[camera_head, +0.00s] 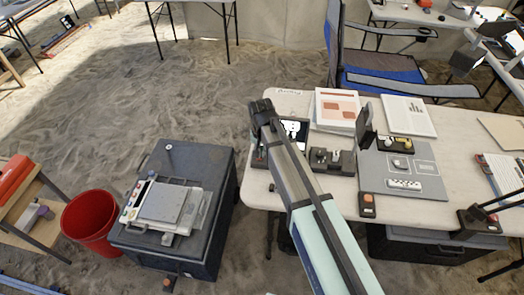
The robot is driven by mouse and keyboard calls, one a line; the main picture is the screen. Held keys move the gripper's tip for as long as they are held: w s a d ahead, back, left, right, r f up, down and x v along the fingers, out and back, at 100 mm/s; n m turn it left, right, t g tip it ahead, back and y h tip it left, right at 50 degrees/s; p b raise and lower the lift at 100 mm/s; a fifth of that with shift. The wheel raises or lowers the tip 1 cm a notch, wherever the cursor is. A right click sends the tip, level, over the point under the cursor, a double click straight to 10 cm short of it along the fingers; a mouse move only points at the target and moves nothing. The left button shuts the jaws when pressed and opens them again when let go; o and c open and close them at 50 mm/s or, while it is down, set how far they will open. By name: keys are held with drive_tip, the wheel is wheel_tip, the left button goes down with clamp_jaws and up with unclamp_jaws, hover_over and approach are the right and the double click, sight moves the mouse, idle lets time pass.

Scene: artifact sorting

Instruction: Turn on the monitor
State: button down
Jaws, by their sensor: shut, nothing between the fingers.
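My arm reaches up from the bottom of the view over the left end of the white table (455,210). My gripper (262,106) is its dark end, small in the picture; it looks shut and empty. Just behind it is a small dark-framed screen (298,130) with a black and white picture, partly covered by my arm. A thin dark upright panel (365,126), seen nearly edge-on, stands by a grey board (410,179). I cannot tell which is the monitor. Whether my gripper touches the screen is unclear.
A dark block with knobs (333,160) sits right of my arm. A small box with an orange top (368,204) is at the table's front edge. Papers (337,108) lie behind. A black case (215,165), red bucket (90,222) and blue chair (385,70) surround the sandy floor.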

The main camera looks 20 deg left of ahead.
wheel_tip(320, 180, up, 14)
drive_tip(key=w, duration=0.2)
drive_tip(key=shift+a, duration=0.15)
drive_tip(key=shift+f, duration=0.1)
idle(0.5)
